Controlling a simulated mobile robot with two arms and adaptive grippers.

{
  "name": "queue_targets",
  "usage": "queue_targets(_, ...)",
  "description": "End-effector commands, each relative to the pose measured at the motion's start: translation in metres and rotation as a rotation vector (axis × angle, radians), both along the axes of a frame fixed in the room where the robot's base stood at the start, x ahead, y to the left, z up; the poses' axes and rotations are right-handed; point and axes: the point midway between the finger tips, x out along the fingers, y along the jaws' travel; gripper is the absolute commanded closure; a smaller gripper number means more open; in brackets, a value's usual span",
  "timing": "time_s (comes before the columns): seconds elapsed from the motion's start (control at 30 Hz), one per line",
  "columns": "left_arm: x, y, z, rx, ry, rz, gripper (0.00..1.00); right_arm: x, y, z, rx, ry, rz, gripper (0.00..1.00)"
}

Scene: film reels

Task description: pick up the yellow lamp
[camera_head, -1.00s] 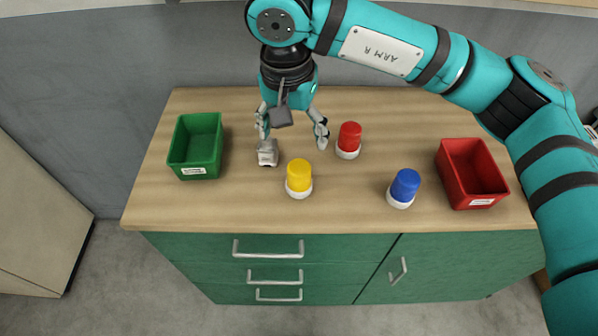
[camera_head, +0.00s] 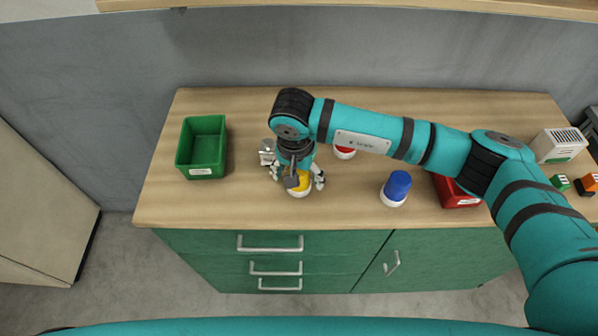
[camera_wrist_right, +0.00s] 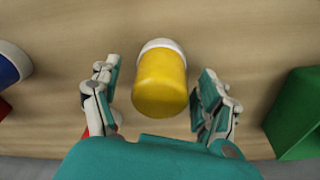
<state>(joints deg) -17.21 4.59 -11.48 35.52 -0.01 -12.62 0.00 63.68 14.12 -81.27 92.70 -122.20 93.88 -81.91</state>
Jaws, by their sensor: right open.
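The yellow lamp (camera_head: 300,183), a yellow dome on a white base, stands on the wooden counter. My right gripper (camera_head: 297,181) is open directly above it and hides part of it in the head view. In the right wrist view the yellow lamp (camera_wrist_right: 160,82) sits between the two spread fingers of the right gripper (camera_wrist_right: 157,95), with a gap showing on each side. My left gripper is not in view; a teal link of mine crosses the bottom edge of the head view.
A green bin (camera_head: 203,148) stands left. A red lamp (camera_head: 345,153) is partly hidden behind my arm. A blue lamp (camera_head: 396,188) and a red bin (camera_head: 453,193), partly covered by my arm, stand right.

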Motion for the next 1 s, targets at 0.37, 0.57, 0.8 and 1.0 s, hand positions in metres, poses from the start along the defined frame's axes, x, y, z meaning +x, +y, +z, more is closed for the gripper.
queue_targets(0.37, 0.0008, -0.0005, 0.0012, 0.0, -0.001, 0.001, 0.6, 0.0007, 0.0002, -0.0054, 0.001, -0.001, 0.0, 0.33)
queue_targets(0.57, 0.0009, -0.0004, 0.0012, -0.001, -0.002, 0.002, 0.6, 0.0006, 0.0001, -0.0051, 0.001, -0.001, 0.0, 0.59)
queue_targets(0.8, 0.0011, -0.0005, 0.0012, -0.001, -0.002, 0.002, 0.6, 0.0005, 0.0001, -0.0052, 0.001, -0.001, 0.0, 0.83)
queue_targets(1.0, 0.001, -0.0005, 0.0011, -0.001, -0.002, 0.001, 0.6, 0.0002, 0.0, -0.0057, 0.0, 0.0, 0.0, 0.84)
